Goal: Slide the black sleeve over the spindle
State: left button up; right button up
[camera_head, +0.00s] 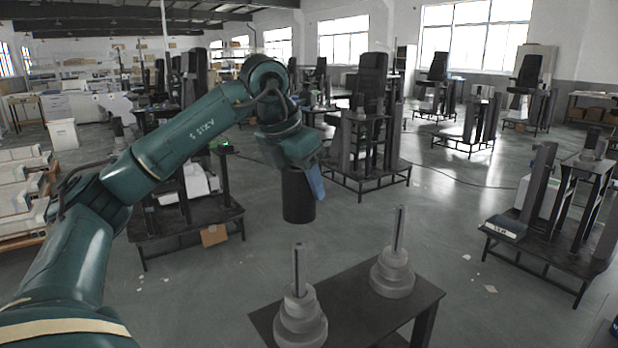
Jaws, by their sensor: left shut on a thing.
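The black sleeve (298,197) hangs upright in the air, shut in my left gripper (312,177). A blue finger shows along its right side; the other finger is hidden. Two upright grey spindles rise from round stepped bases on a dark table. The nearer spindle (300,271) is at the left, and the farther spindle (399,231) is at the right. In the picture the sleeve's lower end sits just above the nearer spindle's tip, with a small gap. I cannot tell how well they line up in depth. Both spindles are bare. My right gripper is not in view.
The dark table (357,308) carries only the two spindle bases, with bare top between them. A dark stand (368,181) is behind, another stand (505,229) at the right, and a low bench (189,232) at the left. Open floor surrounds the table.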

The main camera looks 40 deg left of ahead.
aim_at(302, 204)
pick_arm(q)
jog(key=shift+s+f+b, duration=0.25)
jog(key=shift+f+b, duration=1.25)
jog(key=shift+f, duration=0.15)
jog(key=shift+f+b, duration=0.45)
jog(key=shift+f, duration=0.25)
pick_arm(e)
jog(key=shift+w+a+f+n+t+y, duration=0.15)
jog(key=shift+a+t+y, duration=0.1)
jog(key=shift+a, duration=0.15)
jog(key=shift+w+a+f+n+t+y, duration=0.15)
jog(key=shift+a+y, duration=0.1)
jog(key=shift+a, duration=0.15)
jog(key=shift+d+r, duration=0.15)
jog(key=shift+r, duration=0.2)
pick_arm(q)
jog(key=shift+w, duration=0.1)
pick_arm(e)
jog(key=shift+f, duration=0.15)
